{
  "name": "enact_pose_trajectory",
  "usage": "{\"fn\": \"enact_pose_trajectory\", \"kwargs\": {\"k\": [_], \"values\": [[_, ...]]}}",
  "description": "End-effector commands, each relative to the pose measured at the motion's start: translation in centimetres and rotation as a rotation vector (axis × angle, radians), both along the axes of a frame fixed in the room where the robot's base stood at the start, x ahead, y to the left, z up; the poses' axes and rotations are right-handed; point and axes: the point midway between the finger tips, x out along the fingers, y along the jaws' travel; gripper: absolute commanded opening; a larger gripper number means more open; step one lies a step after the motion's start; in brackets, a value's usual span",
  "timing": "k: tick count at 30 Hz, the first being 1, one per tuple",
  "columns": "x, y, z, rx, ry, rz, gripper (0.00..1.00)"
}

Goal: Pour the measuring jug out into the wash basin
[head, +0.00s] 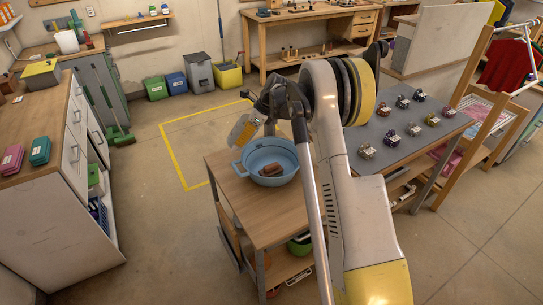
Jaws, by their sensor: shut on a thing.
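The wash basin (284,180) is a round blue bowl on the wooden top of a small cart. Brown contents (268,170) show inside it. My gripper (258,114) is shut on the measuring jug (242,131), a pale vessel with a yellowish part. The jug appears tilted and hangs above the far left rim of the basin, apart from the table top. My arm hides part of the gripper and the view to the basin's right. I cannot tell whether anything flows from the jug.
The cart top (255,215) is bare in front of the basin. A grey table (400,125) with several small items stands to the right, partly behind my arm. A white cabinet (60,200) stands at left. The floor between is clear.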

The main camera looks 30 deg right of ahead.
Motion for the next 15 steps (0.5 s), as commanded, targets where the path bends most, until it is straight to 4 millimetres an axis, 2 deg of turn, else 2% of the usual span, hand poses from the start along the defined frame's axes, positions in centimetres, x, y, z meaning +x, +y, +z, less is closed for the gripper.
{"fn": "enact_pose_trajectory", "kwargs": {"k": [15], "values": [[-0.43,-0.58,-0.15,0.055,-0.045,-0.001,0.00]]}}
